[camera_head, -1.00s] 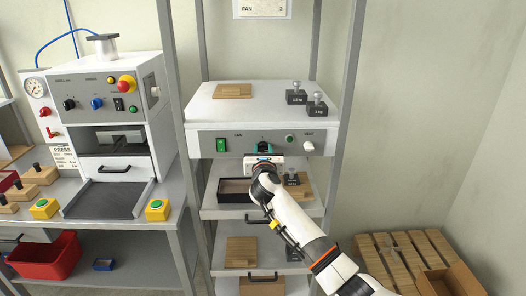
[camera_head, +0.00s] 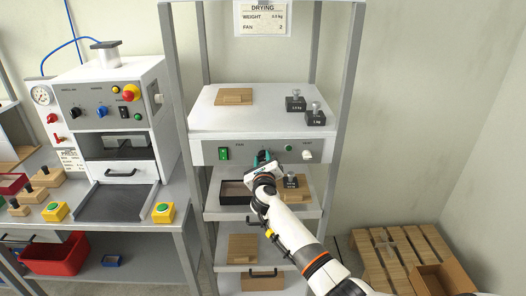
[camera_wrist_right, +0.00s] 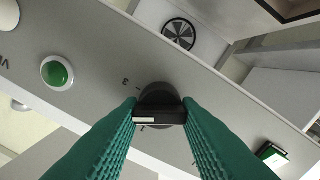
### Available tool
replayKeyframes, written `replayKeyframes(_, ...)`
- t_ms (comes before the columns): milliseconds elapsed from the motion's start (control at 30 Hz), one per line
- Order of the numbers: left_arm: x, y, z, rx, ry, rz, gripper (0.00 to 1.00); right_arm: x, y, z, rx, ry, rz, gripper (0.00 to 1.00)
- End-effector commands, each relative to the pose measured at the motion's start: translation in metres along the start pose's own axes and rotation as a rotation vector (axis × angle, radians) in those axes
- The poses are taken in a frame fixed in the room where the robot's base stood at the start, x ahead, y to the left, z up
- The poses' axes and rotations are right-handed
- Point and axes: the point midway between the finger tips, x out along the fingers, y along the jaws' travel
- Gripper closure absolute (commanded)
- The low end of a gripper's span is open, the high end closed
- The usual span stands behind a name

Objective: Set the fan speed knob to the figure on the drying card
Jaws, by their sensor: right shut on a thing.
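The drying card (camera_head: 263,18) hangs at the top of the rack and reads FAN 2. The fan knob is hidden behind my right gripper (camera_head: 262,158) in the head view. In the right wrist view the black fan knob (camera_wrist_right: 160,98) sits between the two green fingers (camera_wrist_right: 160,115), which are shut on its bar. A white mark shows at the bar's left end. The figures 3 and 1 are printed near the knob; which one the mark points to I cannot tell. My left gripper is not in view.
The knob's panel (camera_head: 205,153) also carries a green switch (camera_head: 224,154), a green button (camera_head: 288,148) and a white knob (camera_head: 307,155). Weights (camera_head: 315,116) stand on top. A black tray (camera_head: 232,190) lies below. Rack posts (camera_head: 335,130) flank the panel.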

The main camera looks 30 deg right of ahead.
Motion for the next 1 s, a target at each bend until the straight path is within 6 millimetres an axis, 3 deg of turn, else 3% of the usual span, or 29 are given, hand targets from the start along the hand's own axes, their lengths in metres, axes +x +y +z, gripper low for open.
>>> replayKeyframes(33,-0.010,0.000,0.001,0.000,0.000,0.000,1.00,0.000,0.001,-0.002,-0.034,-0.004,-0.002,0.93)
replayKeyframes(300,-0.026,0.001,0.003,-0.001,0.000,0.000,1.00,0.000,0.000,-0.001,-0.182,-0.003,-0.002,0.93)
replayKeyframes(967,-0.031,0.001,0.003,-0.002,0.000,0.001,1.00,0.000,-0.002,0.002,-0.249,-0.001,-0.002,0.93)
replayKeyframes(1000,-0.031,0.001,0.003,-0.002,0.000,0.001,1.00,0.000,-0.002,0.002,-0.249,-0.001,-0.002,0.68)
